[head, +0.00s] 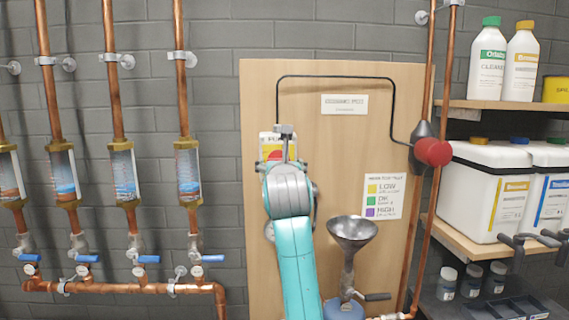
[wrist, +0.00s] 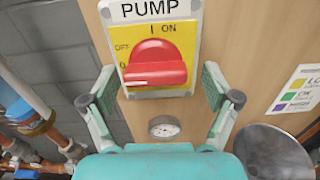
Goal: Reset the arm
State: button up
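My teal arm rises in front of the wooden board, with my gripper (head: 286,143) in front of the pump switch plate (head: 266,139). In the wrist view, my gripper (wrist: 159,76) is open, its two fingers spread wide either side of the red knob (wrist: 155,62). There are gaps between fingers and knob, and nothing is held. The yellow plate (wrist: 187,14) reads PUMP, I ON and OFF 0. The knob's bar lies roughly level, with a white mark at its left end. In the head view my gripper hides most of the knob.
Copper pipes with blue valves (head: 148,259) stand left. A red-ended black fitting (head: 433,152) and shelves of bottles and white containers (head: 487,190) stand right.

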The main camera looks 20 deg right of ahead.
jog(key=s+a+f+m+y, duration=0.1)
jog(key=s+f+m, duration=0.25)
jog(key=f, duration=0.85)
jog(key=s+a+f+m+y, duration=0.1)
jog(key=s+f+m, duration=0.3)
jog(key=f, duration=0.8)
jog(key=s+a+f+m+y, duration=0.15)
jog(key=s+f, duration=0.35)
jog(key=f, duration=0.8)
jog(key=s+a+f+m+g+y, duration=0.1)
jog(key=s+f+m, duration=0.35)
jog(key=s, duration=0.55)
jog(key=s+a+f+m, duration=0.1)
jog(key=s+f+m, duration=0.4)
jog(key=s, duration=0.5)
jog(key=s+a+f+m+g+y, duration=0.1)
jog(key=s+f+m, duration=0.2)
jog(key=s+f, duration=0.5)
jog(key=s+r+m, duration=0.3)
jog(key=s+m, duration=0.2)
jog(key=s, duration=0.6)
jog(key=s+r+m, duration=0.4)
jog(key=s+m, duration=0.1)
jog(key=s, duration=0.7)
jog(key=shift+a+r, duration=0.15)
jog(key=shift+a, duration=0.05)
jog(key=shift+m, duration=0.25)
jog(key=shift+c, duration=0.4)
